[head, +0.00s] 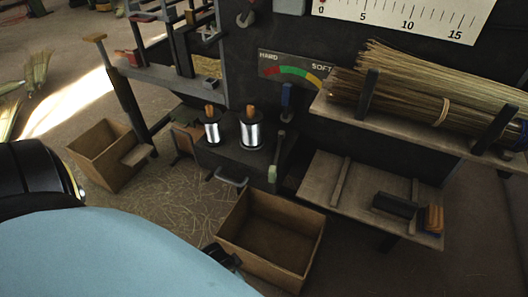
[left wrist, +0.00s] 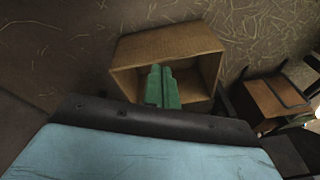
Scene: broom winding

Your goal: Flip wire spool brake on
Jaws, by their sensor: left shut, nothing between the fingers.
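Two spools of silvery wire with orange-brown tops, the left spool (head: 212,131) and the right spool (head: 250,130), stand upright on a dark block (head: 228,160). Right of them is an upright lever with a grey knob (head: 282,136); a green piece (head: 272,174) sits low on the block near it. A blue handle (head: 287,98) stands behind. I cannot tell which part is the brake. My left gripper's green fingers (left wrist: 161,86) are shut and empty, seen against a wooden box (left wrist: 165,45) in the left wrist view. My right gripper is not in view.
An open wooden box (head: 268,240) stands in front of the spool block; another box (head: 105,155) is further left. A HARD–SOFT gauge (head: 294,72) hangs behind. Shelves at right hold bundled bristles (head: 430,95) and a black block (head: 396,205). Loose straw covers the floor.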

